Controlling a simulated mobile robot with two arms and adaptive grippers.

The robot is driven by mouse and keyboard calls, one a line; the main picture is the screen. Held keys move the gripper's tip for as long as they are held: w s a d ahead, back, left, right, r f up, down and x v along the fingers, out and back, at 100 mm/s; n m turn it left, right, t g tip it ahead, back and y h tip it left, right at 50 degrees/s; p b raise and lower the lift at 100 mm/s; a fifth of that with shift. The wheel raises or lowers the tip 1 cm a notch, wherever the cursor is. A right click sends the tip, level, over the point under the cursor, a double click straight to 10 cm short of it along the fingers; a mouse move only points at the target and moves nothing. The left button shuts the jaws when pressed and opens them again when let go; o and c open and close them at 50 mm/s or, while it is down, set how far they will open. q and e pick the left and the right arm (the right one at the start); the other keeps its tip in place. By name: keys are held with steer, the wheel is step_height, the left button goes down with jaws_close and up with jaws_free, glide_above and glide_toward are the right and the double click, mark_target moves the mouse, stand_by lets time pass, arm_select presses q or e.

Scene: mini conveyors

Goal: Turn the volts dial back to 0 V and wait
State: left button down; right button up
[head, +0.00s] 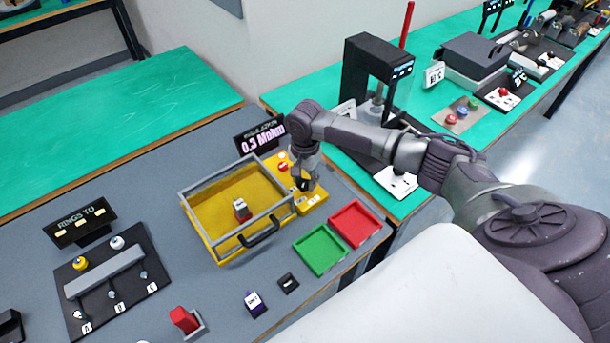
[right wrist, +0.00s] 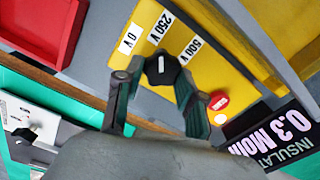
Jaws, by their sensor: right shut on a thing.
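The volts dial (right wrist: 162,72) is a black knob on a yellow panel (right wrist: 226,68), with labels 0 V (right wrist: 128,38), 250 V (right wrist: 160,27) and 500 V (right wrist: 190,50) around it. Its white mark seems to point toward 250 V. My right gripper (right wrist: 160,85) is shut on the dial, one finger on each side. In the head view my right gripper (head: 304,180) reaches down onto the panel's right part and mostly hides the dial. A black display (head: 262,139) behind it reads 0.3 MOhm. My left gripper is not in view.
A yellow box with a grey-framed cover (head: 207,243) and black handle stands left of the panel, a small red-and-white part (head: 240,209) inside. A red button (right wrist: 219,102) is close to my finger. Green (head: 320,250) and red (head: 355,224) trays lie in front.

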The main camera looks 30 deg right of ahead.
steer(key=shift+r+n+p, duration=0.25)
steer(key=shift+n+p, duration=0.95)
steer(key=shift+p, duration=0.05)
steer(key=n+p, duration=0.2)
steer(key=shift+f+n, duration=0.1)
steer(key=shift+n, duration=0.3)
steer(key=shift+w+a+n+p, duration=0.1)
steer(key=shift+n+p, duration=0.5)
steer(key=shift+n, duration=0.6)
steer(key=shift+f+n+p, duration=0.1)
steer(key=shift+n+p, duration=0.4)
steer(key=shift+n, duration=1)
steer(key=o, duration=1.1)
steer(key=shift+o, duration=0.2)
